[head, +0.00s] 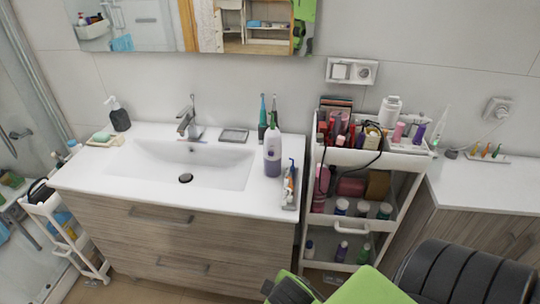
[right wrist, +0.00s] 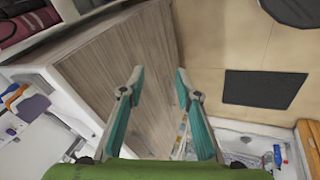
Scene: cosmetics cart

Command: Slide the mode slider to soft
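In the head view only green and black parts of my arm show at the bottom right, well below and apart from the device; the fingertips do not show there. My left gripper is in neither view.
A white cart (head: 308,225) with cosmetics stands right of the wooden vanity (head: 170,235). A toothbrush holder (head: 289,200) and upright brushes (head: 263,115) are close to the device. The basin (head: 180,165) is empty. A dark mat (right wrist: 262,88) lies on the floor.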

